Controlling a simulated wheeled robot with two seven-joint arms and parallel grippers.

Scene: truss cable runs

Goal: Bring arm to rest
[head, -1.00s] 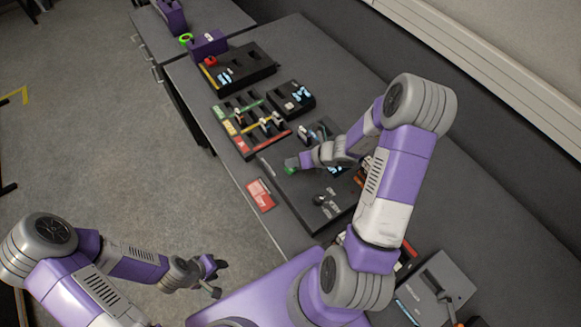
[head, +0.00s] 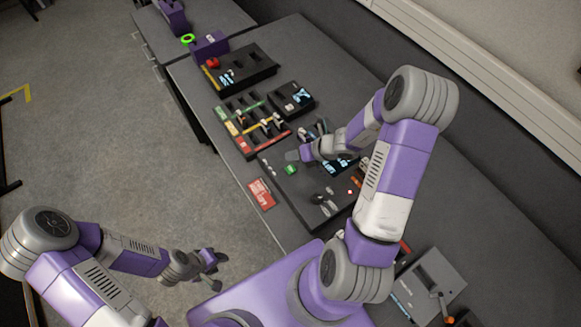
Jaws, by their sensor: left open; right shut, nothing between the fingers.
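My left gripper (head: 217,270) is open and empty, low over the floor at the lower left, away from the bench. My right gripper (head: 294,156) is shut with nothing in it, above the large dark board (head: 300,208) on the bench. A small green piece (head: 291,169) on the board sits just below the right fingertips in the picture, apart from them. My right arm hides part of the board's right side.
A red card (head: 261,194) lies left of the board. A rack with coloured strips (head: 240,138), a small black box (head: 292,97) and a black tray (head: 255,72) stand further along the bench (head: 460,220). A grey box (head: 437,274) with an orange-tipped lever stands lower right.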

